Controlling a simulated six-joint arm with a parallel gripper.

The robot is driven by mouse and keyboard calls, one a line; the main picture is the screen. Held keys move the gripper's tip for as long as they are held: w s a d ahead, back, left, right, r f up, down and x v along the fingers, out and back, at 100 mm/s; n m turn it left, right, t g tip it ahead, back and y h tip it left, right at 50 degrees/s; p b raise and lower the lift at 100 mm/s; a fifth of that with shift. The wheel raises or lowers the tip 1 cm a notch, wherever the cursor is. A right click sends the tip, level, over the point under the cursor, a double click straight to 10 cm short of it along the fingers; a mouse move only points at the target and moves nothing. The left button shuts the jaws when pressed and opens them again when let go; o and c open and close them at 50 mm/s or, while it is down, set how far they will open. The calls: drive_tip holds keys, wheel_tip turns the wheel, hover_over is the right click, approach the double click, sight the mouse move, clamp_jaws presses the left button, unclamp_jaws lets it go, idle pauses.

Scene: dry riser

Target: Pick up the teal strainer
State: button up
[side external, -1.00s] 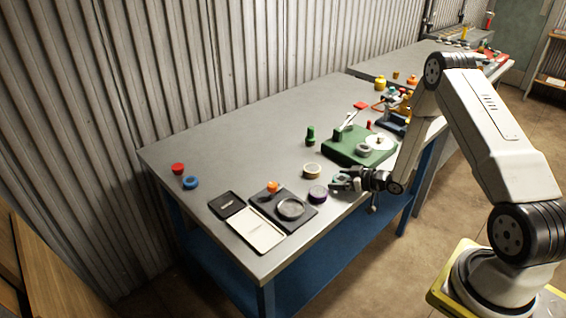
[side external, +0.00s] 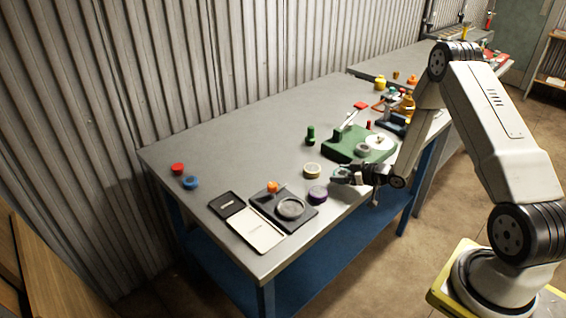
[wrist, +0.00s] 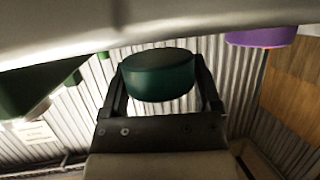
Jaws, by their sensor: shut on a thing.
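The teal strainer (wrist: 158,76) shows in the wrist view as a short, dark teal round piece between my two fingers. My gripper (wrist: 160,88) is shut on it, one finger against each side. In the side external view my gripper (side external: 343,175) is at the front edge of the grey bench, and the strainer (side external: 340,173) is a small teal patch at its tips, partly hidden by the fingers. The gap between the strainer and the bench top is too small to judge.
A purple ring (side external: 318,194) and a tan-topped round piece (side external: 312,170) stand close left of my gripper. A green machine (side external: 352,145) stands behind it. A dark tray with a grey dish (side external: 291,208) lies further left. The bench's back middle (side external: 240,135) is clear.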

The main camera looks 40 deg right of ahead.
drive_tip(key=s+a+r, duration=0.2)
drive_tip(key=s+r, duration=0.3)
drive_tip(key=s, duration=0.1)
drive_tip(key=s+a+r, duration=0.2)
drive_tip(key=s+r, duration=0.3)
drive_tip(key=s, duration=0.2)
drive_tip(key=shift+a+r, duration=0.3)
drive_tip(key=shift+r, duration=0.05)
drive_tip(key=shift+s, duration=0.1)
drive_tip(key=w+a+r+m+h, duration=0.2)
drive_tip(key=w+a+r, duration=0.1)
drive_tip(key=w+a, duration=1.2)
drive_tip(key=shift+w+r+h, duration=0.25)
drive_tip(key=shift+w+h, duration=0.05)
drive_tip(key=shift+w, duration=0.05)
idle(0.3)
